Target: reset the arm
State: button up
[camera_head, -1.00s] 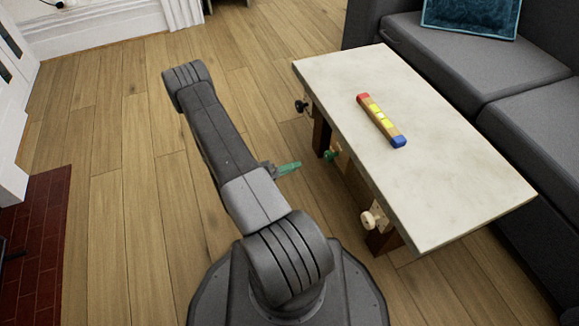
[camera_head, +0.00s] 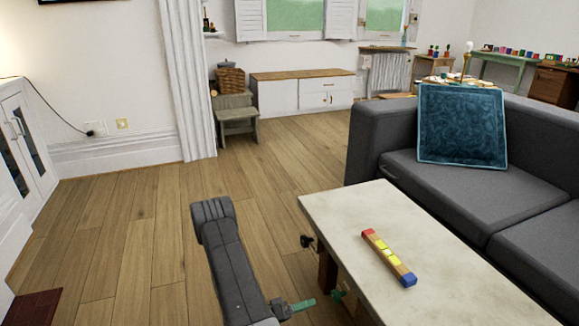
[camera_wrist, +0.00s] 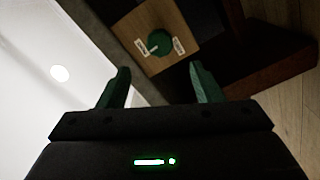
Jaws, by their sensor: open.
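My arm extends forward at the bottom of the head view. My gripper (camera_head: 303,304) shows there only as a green finger beside the left edge of the pale-topped table (camera_head: 352,232). The wrist view shows my gripper (camera_wrist: 158,72) open, its two green fingers wide apart with nothing between them. Ahead of the fingers is a round green knob (camera_wrist: 161,42) on a wooden panel with two small white labels. The knob is apart from the fingers.
A wooden bar with red, yellow and blue parts (camera_head: 388,257) lies on the table. A dark knob (camera_head: 307,241) juts from its left side. A grey sofa (camera_head: 450,195) stands behind and to the right. Wooden floor (camera_head: 130,235) is clear on the left.

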aim_at(332, 296)
jog(key=b+x, duration=0.2)
jog(key=x, duration=0.8)
jog(key=shift+w+d+b, duration=0.1)
jog(key=shift+d+b, duration=0.2)
jog(key=shift+d, duration=0.05)
jog(key=shift+a, duration=0.1)
